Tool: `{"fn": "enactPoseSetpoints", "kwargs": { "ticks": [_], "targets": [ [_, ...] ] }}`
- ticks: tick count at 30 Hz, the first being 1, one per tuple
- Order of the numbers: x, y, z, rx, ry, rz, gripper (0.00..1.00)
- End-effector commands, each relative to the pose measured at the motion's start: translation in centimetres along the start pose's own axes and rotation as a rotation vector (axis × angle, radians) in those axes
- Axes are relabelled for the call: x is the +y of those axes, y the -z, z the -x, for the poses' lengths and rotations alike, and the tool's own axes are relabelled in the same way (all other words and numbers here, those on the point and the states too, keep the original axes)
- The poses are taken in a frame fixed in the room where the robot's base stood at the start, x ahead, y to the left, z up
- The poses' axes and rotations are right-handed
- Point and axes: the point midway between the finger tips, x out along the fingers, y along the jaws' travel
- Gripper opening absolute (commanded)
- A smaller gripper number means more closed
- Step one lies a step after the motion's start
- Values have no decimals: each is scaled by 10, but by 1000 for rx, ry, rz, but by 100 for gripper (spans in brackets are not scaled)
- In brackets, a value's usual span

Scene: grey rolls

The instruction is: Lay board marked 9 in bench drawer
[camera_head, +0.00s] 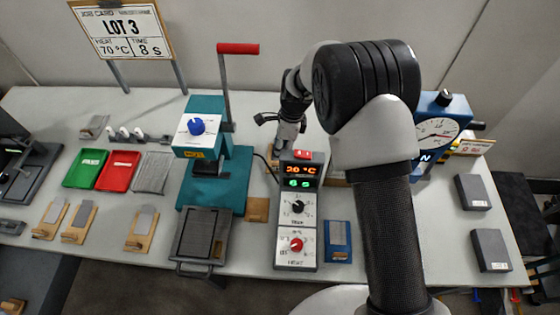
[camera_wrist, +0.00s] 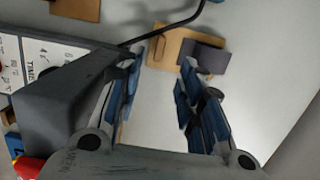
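My gripper (camera_wrist: 158,75) is open and empty, its two fingers well apart above the white bench. In the head view the gripper (camera_head: 286,135) is behind the control box, and its tips are hidden. A tan board with a dark grey pad (camera_wrist: 178,48) lies on the bench just beyond the fingertips in the wrist view. No number is readable on it. Several similar boards (camera_head: 140,228) lie at the bench's left, their marks unreadable. A dark tray with a front handle (camera_head: 200,240) lies below the teal press. I cannot tell whether it is the bench drawer.
The control box (camera_head: 297,220) stands close to the gripper, also at left in the wrist view (camera_wrist: 45,55). A cable (camera_wrist: 165,30) crosses near the board. The teal press (camera_head: 215,160) stands left and a blue gauge (camera_head: 438,130) right. Bare bench shows right of the fingers.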

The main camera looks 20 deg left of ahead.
Motion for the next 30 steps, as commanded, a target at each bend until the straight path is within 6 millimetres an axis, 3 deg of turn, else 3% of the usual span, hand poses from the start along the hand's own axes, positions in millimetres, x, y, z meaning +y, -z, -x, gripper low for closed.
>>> {"fn": "enactPoseSetpoints", "kwargs": {
  "ticks": [3,14,22,30],
  "targets": [
    [1,0,-25,0,-2,1,35],
    [0,0,-50,0,0,1,35],
    [2,-1,-89,0,-1,0,35],
    [1,-1,-92,0,1,0,34]
  ]
}}
